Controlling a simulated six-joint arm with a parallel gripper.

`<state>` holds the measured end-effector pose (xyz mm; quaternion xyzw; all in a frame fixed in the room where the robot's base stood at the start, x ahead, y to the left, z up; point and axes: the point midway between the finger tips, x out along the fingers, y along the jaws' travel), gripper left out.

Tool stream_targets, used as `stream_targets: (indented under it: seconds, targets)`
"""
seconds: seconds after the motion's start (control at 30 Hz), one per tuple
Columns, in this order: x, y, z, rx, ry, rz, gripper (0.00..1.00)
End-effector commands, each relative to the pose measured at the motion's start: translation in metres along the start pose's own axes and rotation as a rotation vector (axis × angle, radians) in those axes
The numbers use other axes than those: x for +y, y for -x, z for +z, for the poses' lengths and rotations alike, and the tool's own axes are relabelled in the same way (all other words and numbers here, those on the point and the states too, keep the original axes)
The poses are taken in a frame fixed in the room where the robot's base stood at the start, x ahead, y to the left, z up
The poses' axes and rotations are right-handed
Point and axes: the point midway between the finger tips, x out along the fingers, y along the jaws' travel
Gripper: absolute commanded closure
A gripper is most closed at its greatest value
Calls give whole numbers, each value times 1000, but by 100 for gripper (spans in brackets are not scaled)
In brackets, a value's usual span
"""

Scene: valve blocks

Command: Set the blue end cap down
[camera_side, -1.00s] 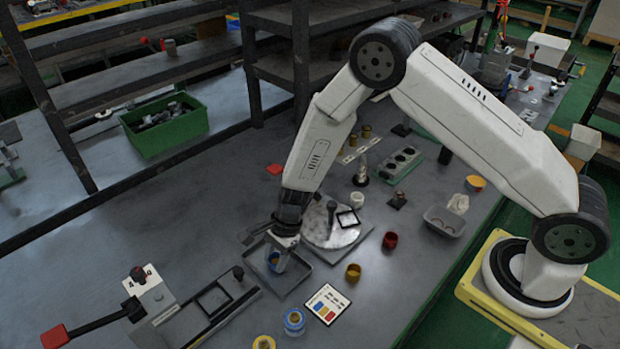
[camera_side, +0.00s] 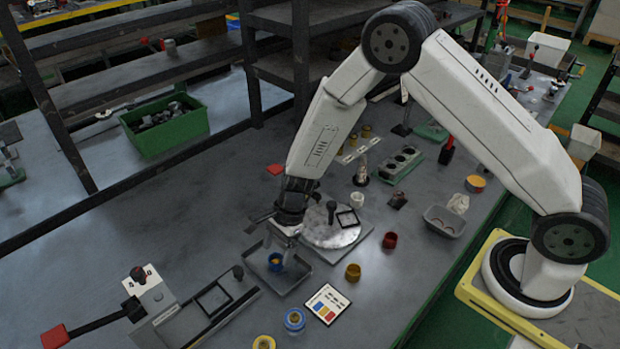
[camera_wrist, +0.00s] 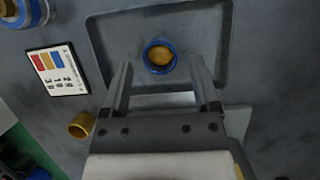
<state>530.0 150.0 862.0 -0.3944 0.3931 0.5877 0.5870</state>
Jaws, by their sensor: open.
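The blue end cap (camera_wrist: 160,57) stands in the grey tray, its yellowish inside facing up. It also shows in the side view (camera_side: 276,262). The shallow grey tray (camera_side: 262,283) lies on the bench, and its rim (camera_wrist: 97,50) fills the upper middle of the wrist view. My gripper (camera_wrist: 157,72) is open and empty, its two fingers apart on either side of the cap's line.
A round silver plate (camera_side: 332,230) with a dark post is just right of the tray. A colour card (camera_side: 327,303), a yellow cup (camera_side: 353,272), a red cup (camera_side: 390,240) and a blue ring part (camera_side: 294,320) are nearby. A clamp fixture (camera_side: 205,305) is at the front left.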

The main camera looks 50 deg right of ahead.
Motion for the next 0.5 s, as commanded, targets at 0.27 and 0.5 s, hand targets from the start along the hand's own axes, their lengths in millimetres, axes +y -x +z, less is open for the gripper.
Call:
stream_targets:
  seconds: [0.27, 0.5]
  targets:
    - [0, 39, 0, 0, -1, -3, 21]
    - [0, 70, 0, -1, -1, -2, 21]
